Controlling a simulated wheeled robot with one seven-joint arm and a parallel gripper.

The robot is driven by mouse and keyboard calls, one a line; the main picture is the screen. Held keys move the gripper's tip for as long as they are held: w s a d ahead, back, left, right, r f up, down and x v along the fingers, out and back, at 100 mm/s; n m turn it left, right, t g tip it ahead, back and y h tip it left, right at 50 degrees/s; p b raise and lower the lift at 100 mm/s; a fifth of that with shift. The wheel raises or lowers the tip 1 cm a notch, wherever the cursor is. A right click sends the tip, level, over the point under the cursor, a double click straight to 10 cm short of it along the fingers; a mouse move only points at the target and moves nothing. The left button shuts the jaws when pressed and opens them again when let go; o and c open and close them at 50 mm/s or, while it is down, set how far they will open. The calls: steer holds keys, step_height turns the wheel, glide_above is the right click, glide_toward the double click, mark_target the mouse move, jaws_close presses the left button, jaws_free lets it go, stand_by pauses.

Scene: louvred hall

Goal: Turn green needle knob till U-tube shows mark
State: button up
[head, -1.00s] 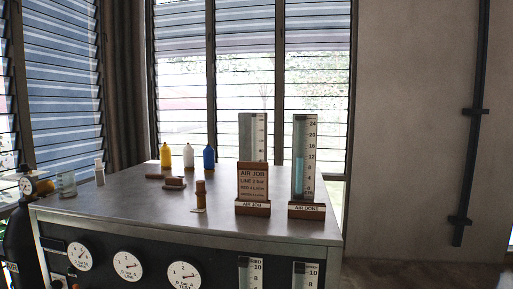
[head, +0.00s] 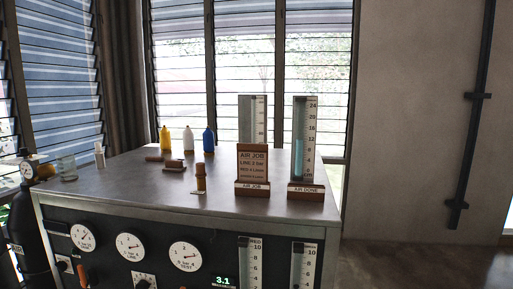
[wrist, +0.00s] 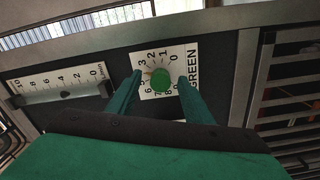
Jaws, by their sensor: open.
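The green knob (wrist: 160,79) sits on a white dial plate (wrist: 166,58) numbered from 0 up and marked GREEN, in the wrist view. My gripper (wrist: 160,77) is open, with one green finger on each side of the knob. I cannot tell whether the fingers touch it. In the head view, a tall scale board (head: 304,130) marked AIR DONE stands on the bench with a blue column reaching about 12. A second scale board (head: 259,118) is partly hidden behind the AIR JOB card (head: 252,165). My gripper is outside the head view.
A flow scale (wrist: 60,86) lies beside the dial in the wrist view; a slatted metal frame (wrist: 285,90) is at right. The bench front carries round gauges (head: 131,247) and a 3.1 readout (head: 223,281). Bottles (head: 188,139) stand on the bench top (head: 110,185).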

steer(key=shift+s+a, duration=0.2)
steer(key=shift+s, duration=0.75)
steer(key=shift+s+a, duration=0.2)
steer(key=shift+s, duration=0.8)
steer(key=shift+s+a, duration=0.2)
steer(key=shift+s, duration=0.75)
steer(key=shift+s, duration=0.1)
steer(key=s+a, duration=0.1)
steer(key=s, duration=0.9)
steer(key=shift+s+a, duration=0.25)
steer(key=shift+a, duration=0.15)
